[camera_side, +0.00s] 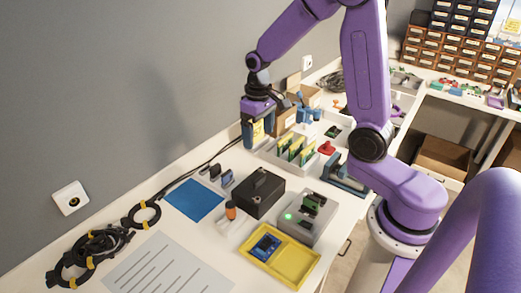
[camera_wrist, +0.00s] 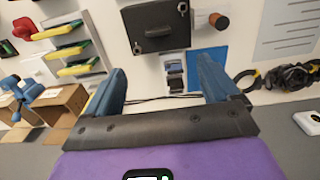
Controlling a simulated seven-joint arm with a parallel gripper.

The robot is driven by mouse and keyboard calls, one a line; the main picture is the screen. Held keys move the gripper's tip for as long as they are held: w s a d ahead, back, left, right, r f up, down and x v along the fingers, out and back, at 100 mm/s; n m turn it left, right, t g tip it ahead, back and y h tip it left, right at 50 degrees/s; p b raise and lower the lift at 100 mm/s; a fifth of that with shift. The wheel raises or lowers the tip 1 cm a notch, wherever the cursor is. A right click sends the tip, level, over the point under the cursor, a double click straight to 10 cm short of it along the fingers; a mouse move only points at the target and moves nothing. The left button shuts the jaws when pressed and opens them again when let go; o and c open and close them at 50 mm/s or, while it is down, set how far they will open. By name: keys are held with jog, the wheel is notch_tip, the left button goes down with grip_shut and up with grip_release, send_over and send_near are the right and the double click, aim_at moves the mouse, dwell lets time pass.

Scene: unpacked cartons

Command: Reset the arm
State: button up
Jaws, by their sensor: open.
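My gripper (camera_side: 256,143) hangs in the air near the grey wall, above the back edge of the white bench. Its two blue fingers point down in the side view. In the wrist view my gripper (camera_wrist: 162,82) shows its fingers wide apart, with nothing held between them. Below and beyond it stands a white rack (camera_side: 273,158) with several green and yellow boards (camera_side: 295,147). These boards also show at the left of the wrist view (camera_wrist: 68,52). My arm is bent, with its elbow high.
A black box (camera_side: 258,193), a grey device with a green light (camera_side: 303,222) and a yellow tray (camera_side: 293,266) stand on the bench. A blue mat (camera_side: 194,200) lies near the wall. Coiled black cables (camera_side: 88,250) lie front left. Cardboard boxes (camera_side: 287,119) stand behind my gripper.

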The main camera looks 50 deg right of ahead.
jog(key=s+a+r+n, duration=0.3)
jog(key=s+a+n, duration=0.4)
jog(key=s, duration=0.4)
jog(key=s+a+r+n, duration=0.1)
jog(key=s+n, duration=0.4)
jog(key=s, duration=0.9)
jog(key=shift+s+a+r, duration=0.15)
jog(key=shift+s+r, duration=0.05)
jog(key=shift+r, duration=0.15)
